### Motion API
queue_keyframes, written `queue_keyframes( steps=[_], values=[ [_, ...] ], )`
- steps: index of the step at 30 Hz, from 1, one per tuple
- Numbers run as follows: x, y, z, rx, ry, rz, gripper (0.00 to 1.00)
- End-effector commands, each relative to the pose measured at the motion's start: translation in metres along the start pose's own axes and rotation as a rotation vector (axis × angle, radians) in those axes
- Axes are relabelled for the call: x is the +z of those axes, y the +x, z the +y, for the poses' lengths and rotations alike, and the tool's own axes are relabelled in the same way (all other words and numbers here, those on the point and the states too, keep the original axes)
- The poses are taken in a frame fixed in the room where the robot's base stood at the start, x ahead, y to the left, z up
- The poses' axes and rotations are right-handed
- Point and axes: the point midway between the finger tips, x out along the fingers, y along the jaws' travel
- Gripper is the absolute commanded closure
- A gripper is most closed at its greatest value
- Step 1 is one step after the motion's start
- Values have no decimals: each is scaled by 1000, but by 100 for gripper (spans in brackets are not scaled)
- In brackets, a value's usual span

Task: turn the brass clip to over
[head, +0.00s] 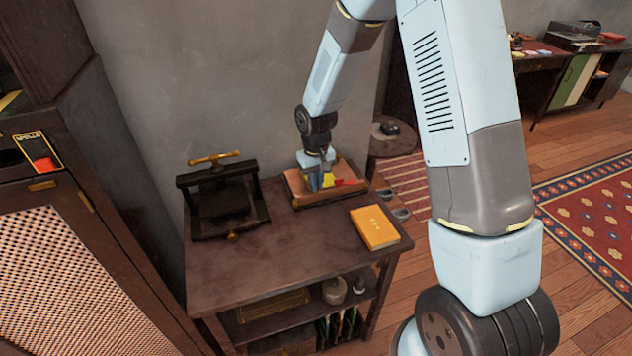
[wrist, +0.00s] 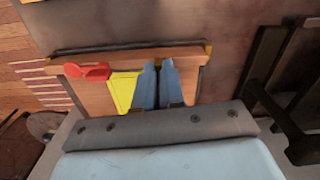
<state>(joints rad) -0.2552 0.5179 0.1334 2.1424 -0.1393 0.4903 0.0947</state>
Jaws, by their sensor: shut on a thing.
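A shallow wooden tray or board (head: 296,185) with dark sides lies at the back right of the dark side table. My gripper (head: 321,185) is down over its middle. In the wrist view, my gripper (wrist: 157,64) has its two blue-grey fingers nearly together, at the board (wrist: 185,62). They are shut on the brass clip, which is mostly hidden between them, so its angle cannot be told. A yellow piece (wrist: 123,92) lies against one finger, and a red piece (wrist: 87,71) lies beyond it.
A dark press-like frame with a brass handle (head: 215,159) stands left on the table. An orange-yellow book (head: 375,228) lies at the table's right front. The table's middle (head: 280,250) is clear. A wall stands close behind, and a cabinet (head: 65,270) is at the left.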

Motion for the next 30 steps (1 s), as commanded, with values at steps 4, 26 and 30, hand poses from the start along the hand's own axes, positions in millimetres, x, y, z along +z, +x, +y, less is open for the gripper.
queue_keyframes(
  steps=[4,26,30],
  values=[
    [-2,-2,1,1,68,7,100],
    [-3,-2,2,1,138,7,90],
    [-2,-1,1,1,137,5,76]
  ],
)
